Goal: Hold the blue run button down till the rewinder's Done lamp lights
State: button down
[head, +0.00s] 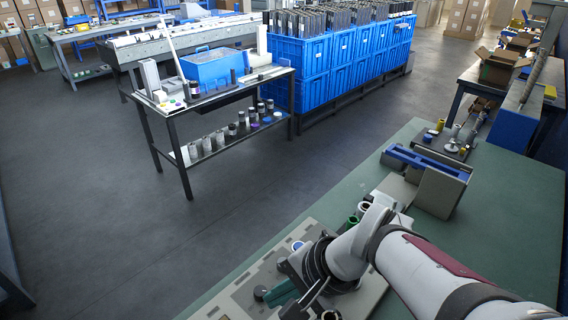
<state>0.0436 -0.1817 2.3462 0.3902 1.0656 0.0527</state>
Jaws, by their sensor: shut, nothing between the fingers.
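The grey machine (236,298), which looks like the rewinder, lies on the green bench at the bottom, partly covered by my arm. My gripper (300,302) is dark and points down over this machine near the bottom edge. Its fingers are shut with nothing between them; their tips are mostly hidden. A small round blue-and-white part (297,245) sits on the machine just beyond my wrist; I cannot tell if it is the run button. I cannot make out a Done lamp, and I cannot tell whether my gripper touches a button.
Green-and-white rolls (352,220) stand beside my wrist. A grey-and-blue device (438,188) sits farther back on the green bench (505,225). Small rolls and parts (453,145) lie behind it. A black-framed table (180,120) and blue crates (340,62) stand across the floor.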

jog(key=w+m+t+y, duration=0.1)
jog(key=w+m+t, duration=0.15)
jog(key=w, duration=0.65)
jog(key=m+t+h, duration=0.3)
jog(key=m+t, duration=0.1)
jog(key=m, duration=0.6)
send_over(299, 246)
notch_tip(299, 246, down, 9)
jog(key=shift+s+d, duration=0.4)
jog(key=shift+f+g, duration=0.15)
jog(key=shift+g, duration=0.1)
jog(key=shift+f, duration=4.35)
jog(key=shift+f, duration=0.4)
